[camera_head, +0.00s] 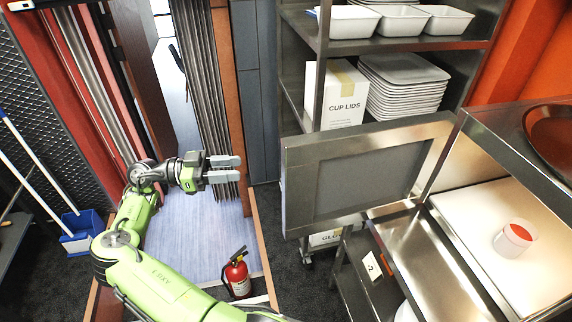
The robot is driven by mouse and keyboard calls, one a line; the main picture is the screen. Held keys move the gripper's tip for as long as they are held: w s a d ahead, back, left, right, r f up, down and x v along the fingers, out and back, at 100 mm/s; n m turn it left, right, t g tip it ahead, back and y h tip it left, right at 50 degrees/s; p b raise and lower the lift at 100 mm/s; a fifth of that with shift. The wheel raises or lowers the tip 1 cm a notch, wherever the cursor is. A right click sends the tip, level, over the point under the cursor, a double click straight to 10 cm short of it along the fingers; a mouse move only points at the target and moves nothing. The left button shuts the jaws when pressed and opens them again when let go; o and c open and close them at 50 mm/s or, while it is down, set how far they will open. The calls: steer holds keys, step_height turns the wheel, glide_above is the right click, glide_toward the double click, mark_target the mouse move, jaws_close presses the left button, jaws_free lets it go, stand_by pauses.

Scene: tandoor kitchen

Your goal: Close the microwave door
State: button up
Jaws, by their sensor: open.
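The microwave door (362,176) is a steel-framed panel with a dark grey window. It stands wide open, swung out to the left of the microwave. Its right edge meets the steel microwave body (505,136). The lit cavity shows a white interior floor (490,216) with a white cup (513,237) with red contents on it. My gripper (240,169) is to the left of the door, apart from its left edge. Its two grey fingers point right and are spread with nothing between them.
A steel shelf (400,47) behind the door holds white trays (404,82), white tubs and a cup lids box (336,97). A red fire extinguisher (237,274) stands on the floor below my gripper. A brown tray (553,136) sits on top of the microwave.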

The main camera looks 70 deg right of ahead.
steer(key=b+x, duration=0.3)
steer(key=x, duration=1.2)
jaws_close()
